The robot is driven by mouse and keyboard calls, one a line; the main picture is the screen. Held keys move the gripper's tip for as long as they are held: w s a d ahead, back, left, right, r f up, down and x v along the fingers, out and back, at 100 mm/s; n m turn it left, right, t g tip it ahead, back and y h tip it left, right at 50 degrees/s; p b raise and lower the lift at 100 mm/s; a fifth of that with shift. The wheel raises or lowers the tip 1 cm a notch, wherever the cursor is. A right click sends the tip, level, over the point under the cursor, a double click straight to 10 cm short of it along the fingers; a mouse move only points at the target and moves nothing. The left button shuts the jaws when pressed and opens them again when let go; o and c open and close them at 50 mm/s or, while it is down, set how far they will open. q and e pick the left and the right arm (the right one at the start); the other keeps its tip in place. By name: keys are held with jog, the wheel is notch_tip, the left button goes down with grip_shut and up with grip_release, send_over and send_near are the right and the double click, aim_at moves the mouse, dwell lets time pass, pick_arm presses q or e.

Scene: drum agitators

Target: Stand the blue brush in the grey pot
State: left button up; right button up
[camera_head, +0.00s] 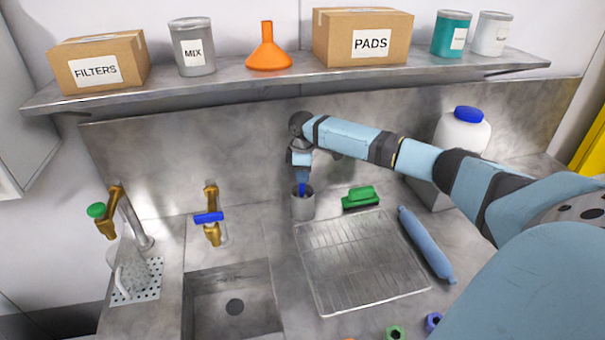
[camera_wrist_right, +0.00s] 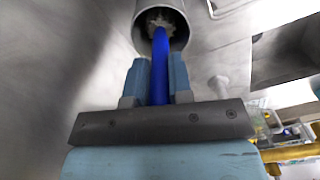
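The grey pot (camera_head: 303,208) stands upright on the steel counter, left of the drying rack. My right gripper (camera_head: 301,178) is directly above it, pointing down. The blue brush (camera_head: 301,190) runs from the gripper down into the pot's mouth. In the right wrist view the gripper's fingers (camera_wrist_right: 158,78) are shut on the brush's blue handle (camera_wrist_right: 160,68). The pale bristle end is inside the pot (camera_wrist_right: 182,36), within its rim. The pot's floor is hidden, so I cannot tell whether the brush touches it. My left gripper is not in view.
A green scrubber (camera_head: 361,197) lies right of the pot, beside a wire drying rack (camera_head: 358,262). A blue roll-shaped object (camera_head: 426,245) lies further right. A sink (camera_head: 234,300) and a blue-handled tap (camera_head: 210,218) are to the left. A loaded shelf (camera_head: 300,80) hangs above.

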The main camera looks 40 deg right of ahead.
jog(key=o, duration=0.3)
jog(key=shift+o, duration=0.6)
jog(key=shift+s+a+r, duration=0.1)
jog(key=shift+s+r, duration=0.05)
jog(key=shift+r, duration=0.05)
jog(key=shift+f+b, duration=0.3)
jog(key=shift+b, duration=0.2)
jog(key=shift+f+b, duration=0.2)
jog(key=shift+b, duration=0.35)
jog(key=r, duration=0.3)
jog(key=w+r+b, duration=0.1)
jog(key=r, duration=0.3)
jog(key=shift+w+r, duration=0.2)
jog(key=shift+r, duration=0.4)
